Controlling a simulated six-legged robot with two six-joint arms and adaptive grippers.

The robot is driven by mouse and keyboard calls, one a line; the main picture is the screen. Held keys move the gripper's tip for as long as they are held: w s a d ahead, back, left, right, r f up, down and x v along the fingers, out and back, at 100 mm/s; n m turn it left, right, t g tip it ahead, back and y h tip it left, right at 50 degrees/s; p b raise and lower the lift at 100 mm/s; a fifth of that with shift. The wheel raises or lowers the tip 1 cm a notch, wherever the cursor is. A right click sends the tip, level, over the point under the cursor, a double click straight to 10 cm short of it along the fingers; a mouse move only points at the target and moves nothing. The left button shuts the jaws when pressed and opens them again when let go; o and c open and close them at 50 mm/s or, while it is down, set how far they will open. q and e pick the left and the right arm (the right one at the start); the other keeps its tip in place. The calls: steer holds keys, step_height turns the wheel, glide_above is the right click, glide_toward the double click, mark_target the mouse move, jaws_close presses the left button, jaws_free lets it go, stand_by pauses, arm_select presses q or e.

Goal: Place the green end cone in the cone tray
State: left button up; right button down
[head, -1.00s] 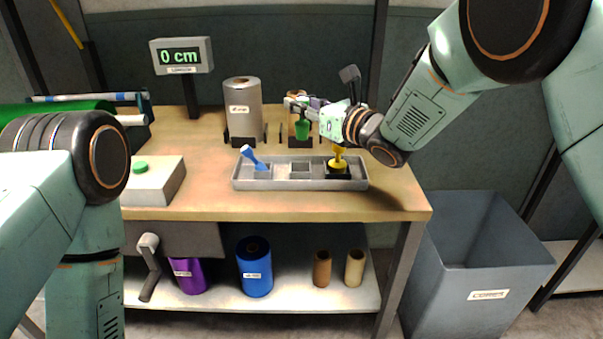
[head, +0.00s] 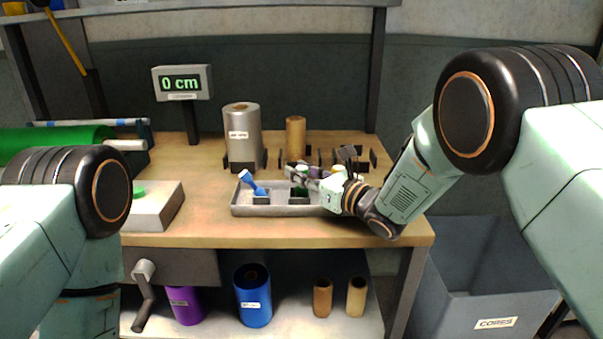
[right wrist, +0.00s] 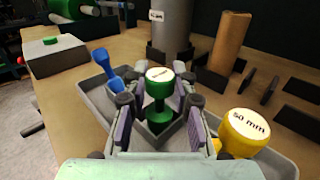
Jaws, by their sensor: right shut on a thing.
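The green end cone (head: 300,189) is upright at the middle compartment of the grey cone tray (head: 270,211). My right gripper (head: 302,175) is shut on it, with a finger on either side. In the right wrist view the cone (right wrist: 159,94) has a pale labelled top, and its lower end is at the square middle socket; I cannot tell whether it touches the bottom. A blue cone (head: 250,182) leans in the left compartment. A yellow cone (right wrist: 243,130) marked "50 mm" is at the right end, mostly hidden in the head view. My left gripper is out of view.
Behind the tray stand a silver roll (head: 241,135) and a brown core (head: 295,137) in dark holders. A grey box with a green button (head: 155,205) is to the left. A display (head: 182,83) reads 0 cm. A grey bin (head: 490,290) stands at the right.

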steer(key=shift+w+a+r, duration=0.1)
steer(key=shift+a, duration=0.2)
steer(key=c, duration=1.4)
jaws_free()
steer(key=shift+d, duration=0.2)
steer(key=shift+a, duration=0.15)
